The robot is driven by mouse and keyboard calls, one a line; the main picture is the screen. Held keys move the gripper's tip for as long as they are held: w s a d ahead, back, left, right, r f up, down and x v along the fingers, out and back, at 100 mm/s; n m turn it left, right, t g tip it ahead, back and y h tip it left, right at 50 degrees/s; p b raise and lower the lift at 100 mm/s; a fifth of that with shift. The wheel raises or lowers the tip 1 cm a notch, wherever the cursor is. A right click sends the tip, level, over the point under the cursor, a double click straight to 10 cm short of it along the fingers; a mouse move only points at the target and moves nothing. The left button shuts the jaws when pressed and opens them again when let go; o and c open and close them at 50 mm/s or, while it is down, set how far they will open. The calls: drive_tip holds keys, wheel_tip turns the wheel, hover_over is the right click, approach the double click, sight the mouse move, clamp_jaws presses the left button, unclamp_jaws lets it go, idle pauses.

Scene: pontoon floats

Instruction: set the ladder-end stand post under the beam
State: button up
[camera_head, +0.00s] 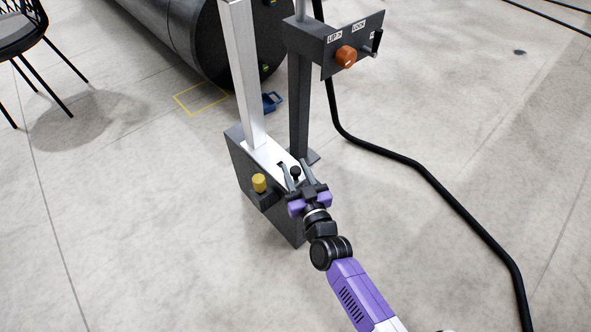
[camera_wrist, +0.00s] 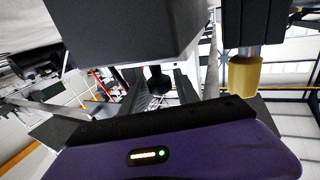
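My gripper (camera_head: 294,170) is at the top of a dark grey box (camera_head: 262,187) with a silver upright (camera_head: 242,75). Its two fingers are spread, one on each side of a small black ball knob (camera_head: 295,172). The knob also shows in the wrist view (camera_wrist: 159,80), with a gap around it; I cannot tell whether a finger touches it. A yellow cap (camera_head: 259,183) sits on the box's side and shows in the wrist view (camera_wrist: 244,76). I cannot make out for sure the stand post or the beam.
A dark panel (camera_head: 352,45) with an orange knob (camera_head: 346,56) stands behind the box. A large black float (camera_head: 215,40) lies at the back, near a yellow floor outline (camera_head: 180,98) and a small blue object (camera_head: 272,101). A black hose (camera_head: 425,172) crosses the right floor. A chair (camera_head: 22,40) stands left.

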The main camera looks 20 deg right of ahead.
clamp_jaws()
idle(1.2)
